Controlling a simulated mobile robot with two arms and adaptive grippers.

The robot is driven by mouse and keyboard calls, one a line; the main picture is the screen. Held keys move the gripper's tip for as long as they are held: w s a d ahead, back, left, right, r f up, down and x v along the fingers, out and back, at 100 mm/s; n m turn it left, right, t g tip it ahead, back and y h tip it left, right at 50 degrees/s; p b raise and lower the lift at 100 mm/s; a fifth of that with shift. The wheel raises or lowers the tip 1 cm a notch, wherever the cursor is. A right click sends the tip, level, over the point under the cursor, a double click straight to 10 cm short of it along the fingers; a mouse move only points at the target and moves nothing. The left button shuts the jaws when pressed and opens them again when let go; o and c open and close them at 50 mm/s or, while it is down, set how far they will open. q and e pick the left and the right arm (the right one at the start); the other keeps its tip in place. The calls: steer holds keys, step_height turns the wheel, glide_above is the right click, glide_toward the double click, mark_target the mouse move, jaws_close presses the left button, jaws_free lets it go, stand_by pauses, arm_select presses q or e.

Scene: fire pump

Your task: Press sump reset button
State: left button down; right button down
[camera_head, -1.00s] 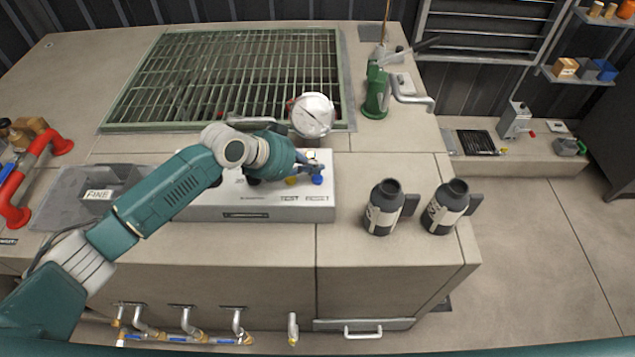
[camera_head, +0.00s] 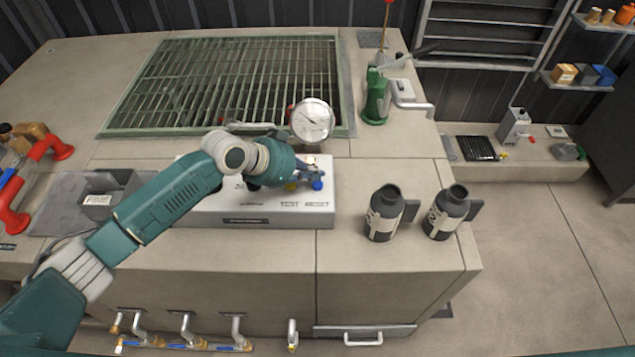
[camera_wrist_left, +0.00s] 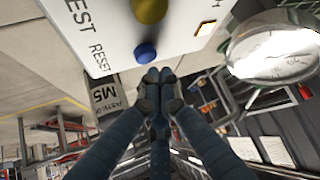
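The grey control panel (camera_head: 215,210) sits on the bench top, with TEST and RESET labels along its front edge. A blue button (camera_head: 318,186) is at its right end and also shows beside the RESET label in the wrist view (camera_wrist_left: 146,53). A yellow button (camera_head: 292,187) is just left of it and shows in the wrist view (camera_wrist_left: 150,9). My left gripper (camera_head: 314,172) is over the panel's right end, close to the blue button. In the wrist view its fingertips (camera_wrist_left: 158,75) are together and empty, just below the blue button; contact is unclear.
A round gauge (camera_head: 311,121) stands just behind the panel. Two dark bottles (camera_head: 384,215) (camera_head: 447,213) stand to the right. A grey tray (camera_head: 70,190) is at left.

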mark_target(314, 184)
stand_by(0.4)
arm_select(q)
steer(key=shift+f, duration=0.15)
steer(key=shift+f, duration=0.3)
steer(key=shift+f+b, duration=0.5)
steer(key=shift+b, duration=0.05)
stand_by(0.5)
stand_by(0.3)
steer(key=shift+r+p, duration=0.8)
steer(key=shift+r, duration=0.15)
step_height(314, 184, up, 5)
steer(key=p, duration=0.4)
